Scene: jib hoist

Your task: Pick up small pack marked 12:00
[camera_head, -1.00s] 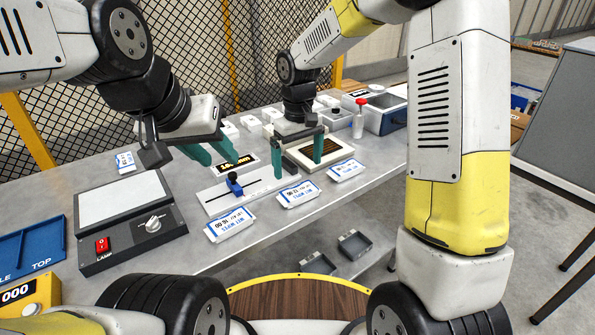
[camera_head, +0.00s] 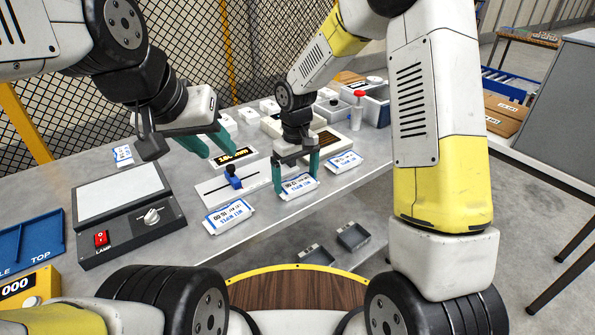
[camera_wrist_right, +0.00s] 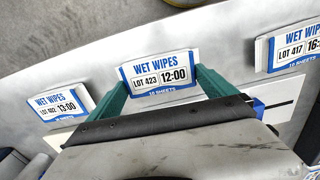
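The small pack marked 12:00 (camera_wrist_right: 160,75) is a white and blue wet wipes pack, label up, in the middle of the right wrist view. In the head view it is the middle pack (camera_head: 299,187) of the front row, lying on the table. My right gripper (camera_head: 296,172) is down over it, one finger at each end of the pack. In the right wrist view the fingers (camera_wrist_right: 160,88) flank its short ends; whether they touch it I cannot tell. My left gripper (camera_head: 212,146) is open and empty above the table, behind the slide gauge.
A pack marked 13:00 (camera_wrist_right: 62,105) and one marked 16-something (camera_wrist_right: 292,48) lie on either side. A white slide gauge with a blue slider (camera_head: 233,180) stands close behind. A lamp panel (camera_head: 125,205) is at left. The table's front edge is near the packs.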

